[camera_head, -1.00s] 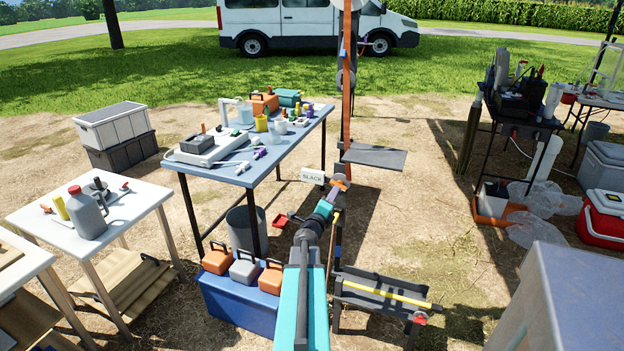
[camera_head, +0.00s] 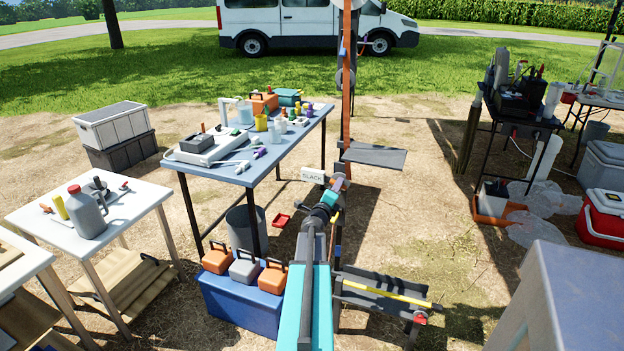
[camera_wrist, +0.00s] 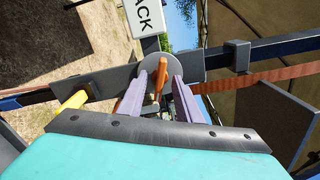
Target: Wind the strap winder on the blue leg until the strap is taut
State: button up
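The strap winder (camera_wrist: 238,62) shows as a round grey hub on a grey plate in the wrist view, with an orange handle (camera_wrist: 160,78). My gripper (camera_wrist: 166,80) has its two purple-grey fingers on either side of this handle. A gap shows on the handle's right, so the fingers look open; contact on the left is unclear. The blue leg (camera_wrist: 282,48) runs behind the winder. The orange-brown strap (camera_wrist: 262,77) runs off to the right in the wrist view and upright in the head view (camera_head: 347,100). A white sign (camera_head: 313,175) reads "SLACK". My gripper hides most of the winder in the head view.
A dark shelf (camera_head: 375,156) juts out right of the leg. A low trough with a yellow bar (camera_head: 385,293) lies below right. A table (camera_head: 232,172) with sampling gear stands left, above a blue box (camera_head: 240,305) with small cases.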

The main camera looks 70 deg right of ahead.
grip_shut()
jog(key=shift+f+m+b, duration=0.15)
jog(key=shift+m+b, duration=0.15)
jog(key=shift+b, duration=0.15)
jog(key=shift+m+b, duration=5)
jog(key=shift+b, duration=0.1)
grip_release()
jog(key=shift+a, duration=0.2)
